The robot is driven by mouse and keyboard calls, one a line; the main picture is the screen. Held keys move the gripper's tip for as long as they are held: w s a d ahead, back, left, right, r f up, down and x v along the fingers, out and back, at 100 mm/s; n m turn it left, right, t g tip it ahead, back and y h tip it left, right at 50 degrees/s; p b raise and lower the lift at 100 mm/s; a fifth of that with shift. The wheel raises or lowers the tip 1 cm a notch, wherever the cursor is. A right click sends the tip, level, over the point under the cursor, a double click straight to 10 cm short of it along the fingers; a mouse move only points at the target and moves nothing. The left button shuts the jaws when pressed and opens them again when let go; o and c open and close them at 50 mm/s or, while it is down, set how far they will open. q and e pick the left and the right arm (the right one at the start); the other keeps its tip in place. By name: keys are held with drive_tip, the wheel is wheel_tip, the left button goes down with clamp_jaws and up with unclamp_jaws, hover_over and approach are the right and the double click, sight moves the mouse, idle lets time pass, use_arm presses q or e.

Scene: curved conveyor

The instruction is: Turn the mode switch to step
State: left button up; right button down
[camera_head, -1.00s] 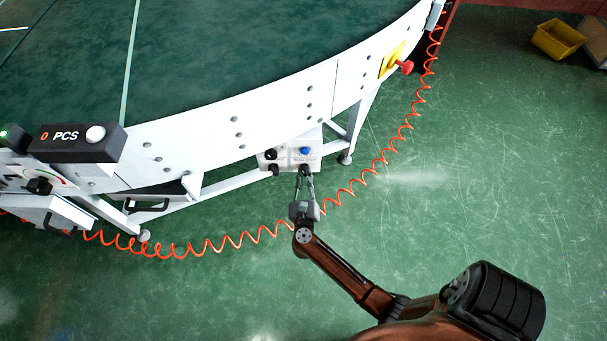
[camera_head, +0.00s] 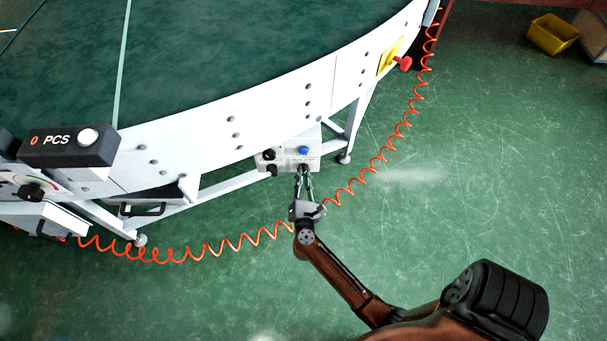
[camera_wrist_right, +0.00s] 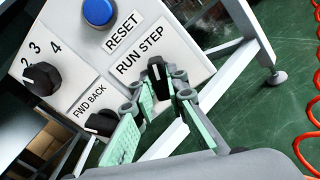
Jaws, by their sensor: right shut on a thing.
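The mode switch (camera_wrist_right: 158,80) is a black knob under the RUN STEP label on a white control box (camera_head: 271,156). In the right wrist view its ridge points up in the picture, and its white mark seems to lie on the STEP side. My right gripper (camera_wrist_right: 162,92) is shut on this knob, with one green-padded finger on each side. In the head view the right gripper (camera_head: 304,178) reaches up to the box's lower right knob, which the fingers partly hide. My left gripper is not in view.
A blue RESET button (camera_wrist_right: 98,11), a numbered knob (camera_wrist_right: 42,78) and a FWD BACK knob (camera_wrist_right: 102,122) sit close by on the box. A coiled orange cable (camera_head: 240,243) passes near my right wrist. A conveyor leg (camera_head: 352,130) stands right of the box.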

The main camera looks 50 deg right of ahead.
drive_tip(key=shift+f+m, duration=0.1)
drive_tip(key=shift+m, duration=0.3)
drive_tip(key=c, duration=1.9)
unclamp_jaws()
drive_tip(key=shift+c, duration=0.2)
